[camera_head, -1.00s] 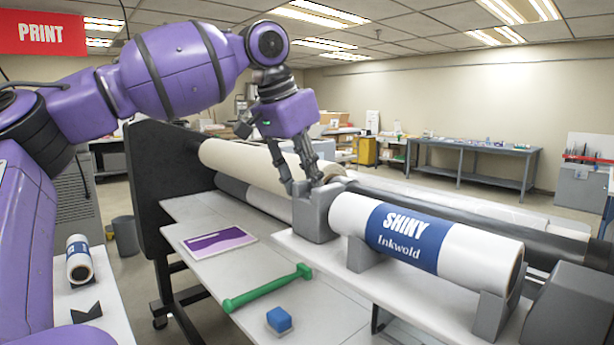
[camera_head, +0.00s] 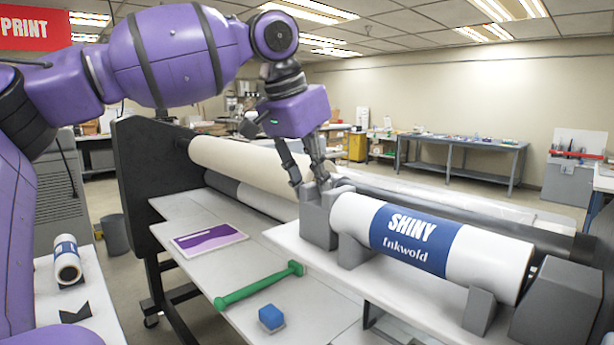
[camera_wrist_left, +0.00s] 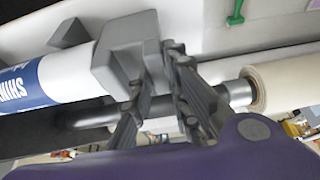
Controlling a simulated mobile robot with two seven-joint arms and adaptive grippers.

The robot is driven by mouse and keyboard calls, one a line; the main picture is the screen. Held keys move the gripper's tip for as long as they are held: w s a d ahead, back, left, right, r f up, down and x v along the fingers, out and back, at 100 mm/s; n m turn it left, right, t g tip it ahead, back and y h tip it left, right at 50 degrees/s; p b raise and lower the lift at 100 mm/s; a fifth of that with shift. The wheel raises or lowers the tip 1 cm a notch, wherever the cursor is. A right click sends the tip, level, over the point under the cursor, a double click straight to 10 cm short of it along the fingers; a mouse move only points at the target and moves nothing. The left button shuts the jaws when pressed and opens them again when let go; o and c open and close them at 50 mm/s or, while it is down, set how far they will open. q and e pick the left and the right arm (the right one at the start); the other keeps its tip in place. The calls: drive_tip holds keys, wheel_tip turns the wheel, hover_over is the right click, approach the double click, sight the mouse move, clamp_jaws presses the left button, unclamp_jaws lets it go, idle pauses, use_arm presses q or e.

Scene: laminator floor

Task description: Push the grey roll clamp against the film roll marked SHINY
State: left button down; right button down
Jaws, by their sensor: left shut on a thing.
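The grey roll clamp (camera_head: 318,228) stands on the pale shelf at the left end of the film roll marked SHINY (camera_head: 425,240). The roll is white with a blue label and rests on grey cradles. My left gripper (camera_head: 309,184) reaches down from above and is shut on the top of the clamp. In the left wrist view, the clamp (camera_wrist_left: 128,48) is in front of the fingers (camera_wrist_left: 158,85), and the SHINY roll (camera_wrist_left: 72,75) is on its left. The clamp hides the roll's near end; a small gap cannot be ruled out. My right gripper is not in view.
A grey end block (camera_head: 558,305) stands at the right end of the roll. A green handled tool (camera_head: 258,285), a blue block (camera_head: 271,317) and a purple print (camera_head: 209,239) lie on the lower table (camera_head: 190,207). A cream roll (camera_head: 240,160) runs behind the gripper.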

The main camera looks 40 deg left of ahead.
use_arm(q)
drive_tip(key=shift+d, duration=0.1)
drive_tip(key=c, duration=2.1)
unclamp_jaws()
drive_tip(key=o, duration=0.4)
drive_tip(key=shift+d+r, duration=0.1)
drive_tip(key=shift+d, duration=0.15)
drive_tip(key=shift+a, duration=0.15)
drive_tip(key=v, duration=1.2)
